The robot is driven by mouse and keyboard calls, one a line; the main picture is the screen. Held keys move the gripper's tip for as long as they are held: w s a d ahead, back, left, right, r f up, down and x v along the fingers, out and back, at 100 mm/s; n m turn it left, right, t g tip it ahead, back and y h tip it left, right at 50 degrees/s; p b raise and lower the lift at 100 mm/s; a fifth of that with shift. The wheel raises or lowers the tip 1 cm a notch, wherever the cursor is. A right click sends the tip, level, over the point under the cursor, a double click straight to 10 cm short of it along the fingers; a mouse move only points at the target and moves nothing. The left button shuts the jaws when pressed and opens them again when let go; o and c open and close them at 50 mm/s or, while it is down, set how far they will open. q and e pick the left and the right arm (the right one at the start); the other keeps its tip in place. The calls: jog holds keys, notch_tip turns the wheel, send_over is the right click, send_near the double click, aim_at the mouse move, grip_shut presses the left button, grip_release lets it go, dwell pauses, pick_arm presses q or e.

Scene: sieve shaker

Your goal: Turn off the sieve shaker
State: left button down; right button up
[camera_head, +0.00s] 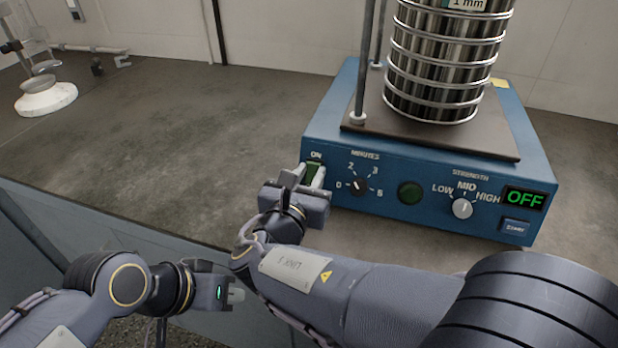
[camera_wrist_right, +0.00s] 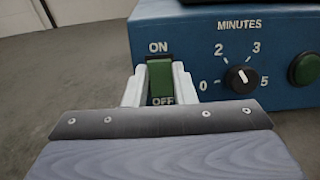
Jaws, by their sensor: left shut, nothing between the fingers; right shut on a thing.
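The sieve shaker has a blue base (camera_head: 418,204), and its display (camera_head: 524,199) reads OFF. Its green rocker power switch (camera_wrist_right: 161,78) sits between printed ON and OFF at the panel's left end. My right gripper (camera_head: 307,177) is at this switch, with one finger on each side, shut on it; the right wrist view also shows the gripper (camera_wrist_right: 160,90). The fingers partly hide the switch in the head view. My left gripper (camera_head: 236,295) is shut and empty, low in front of the bench.
The minutes dial (camera_head: 358,186), round green button (camera_head: 410,192), strength knob (camera_head: 462,208) at MID and Start button (camera_head: 515,227) lie right of the switch. Stacked metal sieves (camera_head: 440,65) stand on top.

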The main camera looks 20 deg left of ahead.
jog(key=o, duration=1)
jog(key=s, duration=0.5)
jog(key=s+p, duration=0.1)
jog(key=s, duration=0.1)
jog(key=shift+s+a+r, duration=0.15)
jog(key=shift+s+r, duration=0.25)
